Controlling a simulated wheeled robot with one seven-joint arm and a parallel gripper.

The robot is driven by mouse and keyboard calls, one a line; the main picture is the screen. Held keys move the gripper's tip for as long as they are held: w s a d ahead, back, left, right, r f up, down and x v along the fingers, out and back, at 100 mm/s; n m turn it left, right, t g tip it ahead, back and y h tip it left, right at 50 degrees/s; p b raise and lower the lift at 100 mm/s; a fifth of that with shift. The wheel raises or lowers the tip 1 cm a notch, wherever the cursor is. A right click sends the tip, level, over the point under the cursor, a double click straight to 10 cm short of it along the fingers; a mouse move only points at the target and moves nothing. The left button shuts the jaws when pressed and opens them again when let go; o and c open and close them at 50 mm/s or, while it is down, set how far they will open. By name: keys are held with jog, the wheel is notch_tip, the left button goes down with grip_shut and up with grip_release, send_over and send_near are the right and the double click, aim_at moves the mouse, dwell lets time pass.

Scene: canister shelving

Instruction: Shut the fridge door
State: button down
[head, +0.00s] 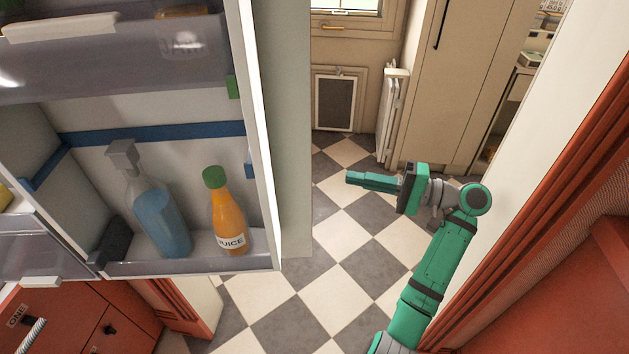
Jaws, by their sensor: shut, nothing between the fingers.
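The fridge door (262,130) stands open on the left in the head view, its inner side with shelves facing me. A bottle of blue liquid (160,215) and an orange juice bottle (229,220) with a green cap stand in its lower shelf. Part of the fridge interior shows at the far left edge. My gripper (350,178) is shut and empty, to the right of the door's edge over the checkered floor. It points left toward the door with a visible gap between them. The door's outer face is mostly hidden.
The checkered floor (345,235) is clear between door and arm. A red cabinet (60,320) with drawers is at lower left. A white-edged wall and red panels stand close on the right. A beige cupboard (460,80) and a radiator (391,115) are at the back.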

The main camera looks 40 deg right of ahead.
jog(key=r+x, duration=0.1)
jog(key=x, duration=0.9)
jog(key=s+a, duration=0.1)
jog(key=s, duration=0.1)
jog(key=s+a, duration=0.1)
jog(key=s, duration=0.1)
jog(key=shift+a, duration=0.35)
jog(key=shift+r, duration=0.1)
jog(key=shift+w, duration=0.1)
